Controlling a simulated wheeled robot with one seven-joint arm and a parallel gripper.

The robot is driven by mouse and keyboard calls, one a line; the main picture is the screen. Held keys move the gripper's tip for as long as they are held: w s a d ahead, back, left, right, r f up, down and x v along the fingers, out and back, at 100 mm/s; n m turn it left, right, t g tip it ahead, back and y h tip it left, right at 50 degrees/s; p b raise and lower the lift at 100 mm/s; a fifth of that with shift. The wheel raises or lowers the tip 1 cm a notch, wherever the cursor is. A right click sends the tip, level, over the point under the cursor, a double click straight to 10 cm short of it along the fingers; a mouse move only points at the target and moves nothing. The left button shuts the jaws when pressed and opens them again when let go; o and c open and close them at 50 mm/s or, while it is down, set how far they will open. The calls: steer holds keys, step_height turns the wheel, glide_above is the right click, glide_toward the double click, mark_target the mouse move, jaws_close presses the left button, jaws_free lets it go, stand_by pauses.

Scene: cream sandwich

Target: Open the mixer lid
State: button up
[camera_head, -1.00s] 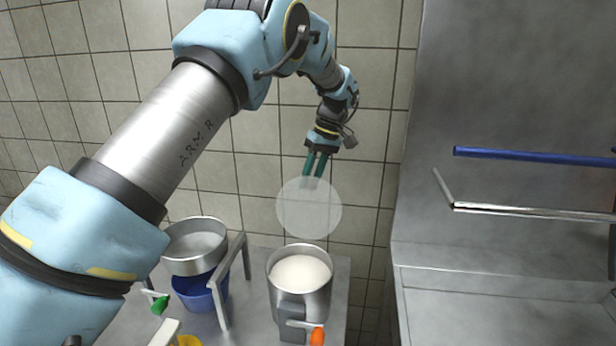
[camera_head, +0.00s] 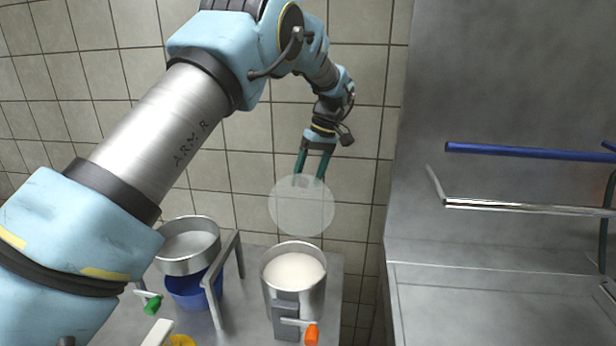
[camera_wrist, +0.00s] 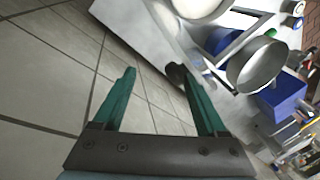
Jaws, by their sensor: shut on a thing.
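The mixer lid (camera_head: 302,206) is a translucent pale disc, raised above the mixer bowl in the head view. The mixer (camera_head: 292,287) is a steel bowl with pale cream inside, a grey front block and an orange-tipped handle. The bowl's mouth is uncovered. My gripper (camera_head: 311,181) has green fingers at the lid's upper edge. It is shut on the lid, with its fingers well apart; the contact itself is unclear. In the wrist view my gripper (camera_wrist: 155,74) shows a dark knob-like piece (camera_wrist: 176,73) beside the right fingertip. The lid's disc is hard to make out there.
A steel pan (camera_head: 188,243) on a metal stand (camera_head: 228,275) and a blue container (camera_head: 190,290) stand left of the mixer. A green-tipped handle (camera_head: 153,304) is in front. A tiled wall (camera_head: 250,150) is behind; blue and steel bars (camera_head: 525,152) are at right.

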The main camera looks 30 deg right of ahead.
steer(key=shift+a+f, duration=0.1)
steer(key=shift+f, duration=0.4)
steer(key=shift+r, duration=0.1)
steer(key=shift+r, duration=0.3)
steer(key=b+v, duration=0.2)
steer(key=v, duration=0.8)
